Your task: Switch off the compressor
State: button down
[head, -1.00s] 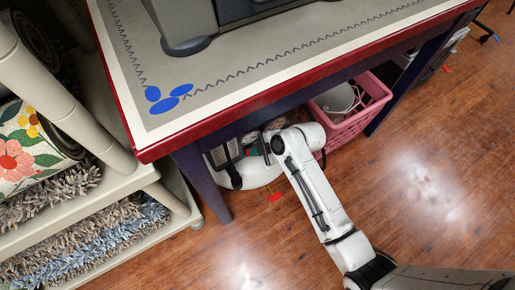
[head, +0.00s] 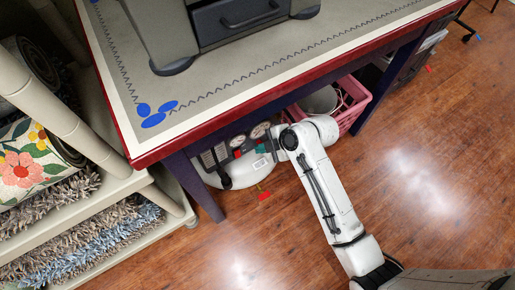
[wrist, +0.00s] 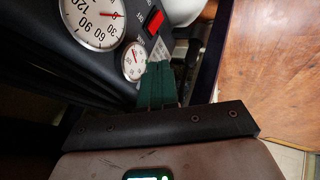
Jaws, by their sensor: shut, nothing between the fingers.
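The compressor has a white tank (head: 246,174) and a dark panel, and stands on the floor under the table. In the wrist view its panel shows a large gauge (wrist: 95,22), a smaller gauge (wrist: 134,60) and a red switch (wrist: 154,20) with white lettering beside it. I cannot tell which way the switch is set. My gripper (wrist: 157,82) is shut and empty, its green fingers together. The fingertips appear just beside the smaller gauge, below the switch in the picture. In the head view my gripper (head: 263,148) is at the panel's right side; contact is unclear.
The table (head: 290,88) with a red edge overhangs the compressor, its dark leg (head: 196,186) close on the left. A pink basket (head: 357,108) stands behind my arm to the right. A shelf with rugs (head: 75,232) is at left. The wooden floor at right is clear.

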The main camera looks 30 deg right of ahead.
jog(key=shift+d+r, duration=0.1)
jog(key=shift+r, duration=0.05)
dwell(0.5)
jog(key=s+d+r+m+g+h, duration=0.2)
jog(key=s+d+m+g+h, duration=0.1)
jog(key=s+m, duration=0.7)
jog(key=s+d+r+m+g+h, duration=0.2)
jog(key=s+m, duration=0.5)
jog(key=s, duration=0.6)
notch_tip(320, 180, up, 28)
jog(key=p, duration=2.8)
jog(key=shift+w+p, duration=0.2)
jog(key=shift+p, duration=0.2)
jog(key=shift+f, duration=0.15)
